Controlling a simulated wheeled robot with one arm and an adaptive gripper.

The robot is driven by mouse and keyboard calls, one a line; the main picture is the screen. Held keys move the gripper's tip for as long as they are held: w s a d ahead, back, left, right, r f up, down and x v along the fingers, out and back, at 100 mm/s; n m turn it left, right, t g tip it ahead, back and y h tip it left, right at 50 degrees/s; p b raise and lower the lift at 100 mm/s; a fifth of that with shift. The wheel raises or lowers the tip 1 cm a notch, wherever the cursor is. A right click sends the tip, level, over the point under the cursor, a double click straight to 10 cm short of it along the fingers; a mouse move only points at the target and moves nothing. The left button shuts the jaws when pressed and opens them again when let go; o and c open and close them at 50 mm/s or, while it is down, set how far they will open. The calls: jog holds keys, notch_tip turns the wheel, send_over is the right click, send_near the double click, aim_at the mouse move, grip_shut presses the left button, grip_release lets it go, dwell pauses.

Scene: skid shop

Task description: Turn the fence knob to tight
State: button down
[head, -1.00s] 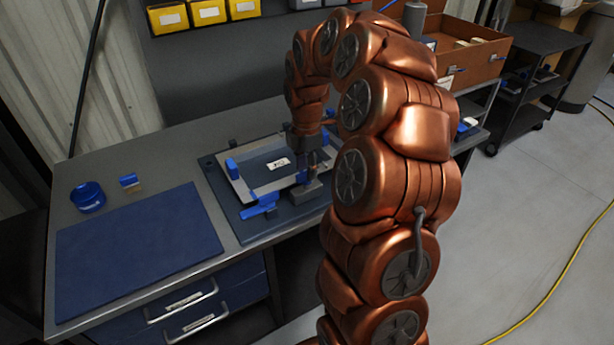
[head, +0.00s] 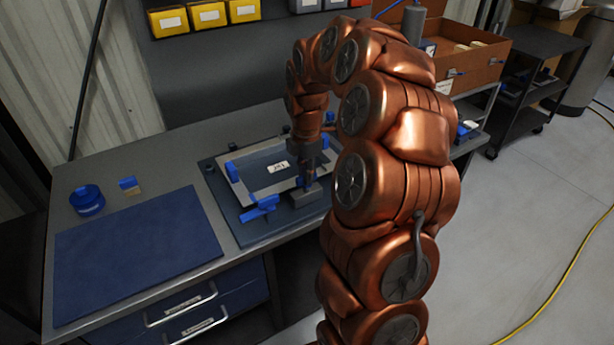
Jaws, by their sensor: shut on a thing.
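My gripper (head: 307,166) points down over the right side of the fixture on the bench. It is shut on the fence knob, which is small and mostly hidden between the fingers. Below the fingers is a grey block (head: 308,196) on the dark fixture base (head: 236,222). A light rectangular frame with a white label (head: 278,167) lies on the base. Blue pieces stand at its edges, one at the left (head: 232,172) and one at the front (head: 262,208). The knob's angle cannot be made out.
A blue mat (head: 140,255) covers the bench's front left. A blue round container (head: 87,200) and a small blue-and-tan block (head: 129,186) stand behind it. Yellow bins (head: 206,14) hang at the back. An orange-brown box (head: 465,50) is at the right.

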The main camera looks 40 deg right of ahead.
jog(key=shift+f, duration=0.1)
jog(key=m+b, duration=0.1)
jog(key=m, duration=0.1)
jog(key=shift+m+b, duration=0.3)
jog(key=shift+b, duration=0.05)
jog(key=shift+s+m+b, duration=0.1)
jog(key=shift+m+b, duration=0.3)
jog(key=shift+m, duration=0.6)
jog(key=c, duration=1.9)
grip_release()
jog(key=shift+f+m+b, duration=0.15)
jog(key=shift+m+b, duration=0.3)
jog(key=shift+m, duration=0.15)
jog(key=shift+o, duration=0.9)
jog(key=m+b, duration=0.1)
jog(key=m, duration=0.2)
jog(key=shift+o, duration=0.2)
jog(key=shift+m+b, duration=0.3)
